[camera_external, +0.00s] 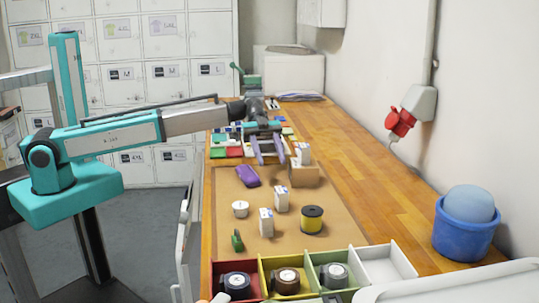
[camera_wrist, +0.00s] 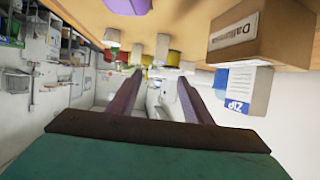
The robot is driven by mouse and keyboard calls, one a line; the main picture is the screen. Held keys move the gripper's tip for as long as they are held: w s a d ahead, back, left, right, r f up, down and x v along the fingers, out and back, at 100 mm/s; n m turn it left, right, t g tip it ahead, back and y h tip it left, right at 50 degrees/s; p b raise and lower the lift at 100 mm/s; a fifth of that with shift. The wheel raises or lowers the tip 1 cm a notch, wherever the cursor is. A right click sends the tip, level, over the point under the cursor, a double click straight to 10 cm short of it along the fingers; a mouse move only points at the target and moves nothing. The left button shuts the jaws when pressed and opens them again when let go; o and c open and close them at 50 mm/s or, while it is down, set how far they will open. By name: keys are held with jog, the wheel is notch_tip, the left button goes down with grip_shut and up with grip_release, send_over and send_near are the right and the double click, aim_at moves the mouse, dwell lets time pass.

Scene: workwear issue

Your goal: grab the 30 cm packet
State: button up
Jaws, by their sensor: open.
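Two small white packets with blue print stand upright on the brown mat: a front one (camera_external: 266,222) and one behind it (camera_external: 281,199). A third white packet (camera_external: 303,153) stands at the cardboard box (camera_external: 304,175). I cannot read a 30 cm mark on any of them. My gripper (camera_external: 270,161) is open and empty above the back of the mat, just left of the cardboard box. In the wrist view its two fingers (camera_wrist: 160,78) are apart. That tilted view shows the box (camera_wrist: 262,35) and a blue-and-white ZIP packet (camera_wrist: 236,88) on the right.
A purple item (camera_external: 247,176), a white roll (camera_external: 240,209), a yellow spool (camera_external: 312,219) and a green item (camera_external: 237,241) lie on the mat. Coloured bins (camera_external: 384,268) with tape rolls stand in front. A blue tub (camera_external: 464,233) stands right.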

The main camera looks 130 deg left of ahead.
aim_at(281, 189)
jog(key=shift+p+x, duration=1.05)
jog(key=shift+x, duration=3.3)
jog(key=shift+w+d+p, duration=0.3)
jog(key=shift+w+p, duration=0.05)
jog(key=shift+p+x, duration=0.9)
jog(key=shift+x, duration=1.25)
jog(key=shift+s+f, duration=0.1)
